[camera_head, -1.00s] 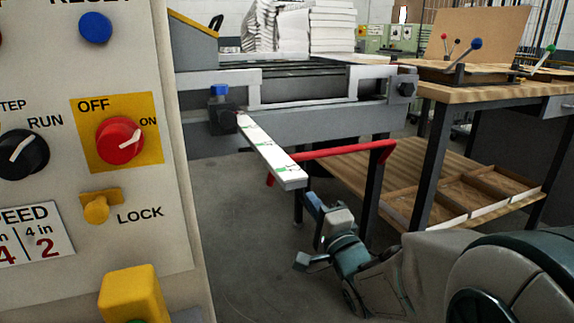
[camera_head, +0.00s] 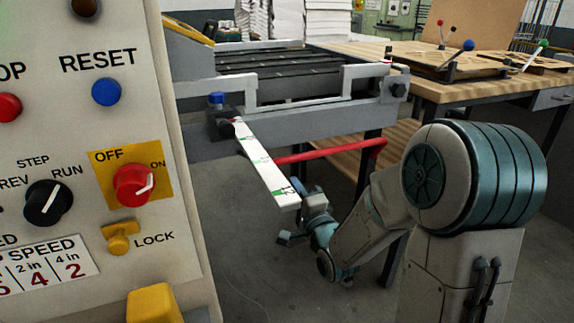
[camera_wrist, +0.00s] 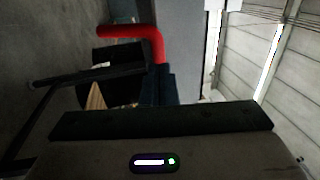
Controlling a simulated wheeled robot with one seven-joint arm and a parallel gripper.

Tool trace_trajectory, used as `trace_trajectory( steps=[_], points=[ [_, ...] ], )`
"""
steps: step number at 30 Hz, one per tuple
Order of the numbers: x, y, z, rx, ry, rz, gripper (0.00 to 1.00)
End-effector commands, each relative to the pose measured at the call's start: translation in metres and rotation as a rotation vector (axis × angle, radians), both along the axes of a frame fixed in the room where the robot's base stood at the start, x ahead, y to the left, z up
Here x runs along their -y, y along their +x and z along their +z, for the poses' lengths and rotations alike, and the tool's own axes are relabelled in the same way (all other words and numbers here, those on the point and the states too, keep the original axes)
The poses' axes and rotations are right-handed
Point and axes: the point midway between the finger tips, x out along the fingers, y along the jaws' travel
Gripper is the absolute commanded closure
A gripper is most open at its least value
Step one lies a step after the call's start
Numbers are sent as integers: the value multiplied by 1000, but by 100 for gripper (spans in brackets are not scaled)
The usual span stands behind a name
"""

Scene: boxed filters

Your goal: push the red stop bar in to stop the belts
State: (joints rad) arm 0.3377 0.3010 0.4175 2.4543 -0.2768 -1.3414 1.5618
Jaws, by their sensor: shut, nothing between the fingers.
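The red stop bar (camera_head: 330,152) runs across the front of the belt machine in the head view, below its grey side rail. Its left end is hidden behind a white marked strip. In the wrist view the red bar (camera_wrist: 130,31) bends, and its bent end runs down to my fingertips. My gripper (camera_head: 308,188) is at the strip's lower end in the head view, partly hidden by it. In the wrist view my gripper (camera_wrist: 160,68) is shut and empty, its dark fingers overlapping the bar's bent end. I cannot tell whether they touch.
A control panel (camera_head: 75,180) with knobs and buttons fills the left side. The white strip (camera_head: 265,165) juts from the machine above my gripper. A wooden table (camera_head: 440,85) with coloured-knob fixtures stands at the right. Grey floor (camera_head: 240,250) lies open below the strip.

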Motion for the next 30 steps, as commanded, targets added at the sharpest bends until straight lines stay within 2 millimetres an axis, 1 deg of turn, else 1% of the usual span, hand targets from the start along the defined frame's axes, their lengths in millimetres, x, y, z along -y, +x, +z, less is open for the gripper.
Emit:
trace_trajectory(
  steps=[1,3,6,9,12,17,26,30],
  points=[
    [-4,10,-1,2,1,1,100],
    [-8,23,2,2,1,1,100],
    [-13,37,5,1,1,1,100],
    [-17,49,7,-1,2,1,100],
    [-19,56,9,-1,2,0,100],
    [-20,61,11,-3,1,0,100],
    [-20,61,12,-4,1,-1,100],
    [-13,64,18,-22,-6,-12,100]
  ],
)
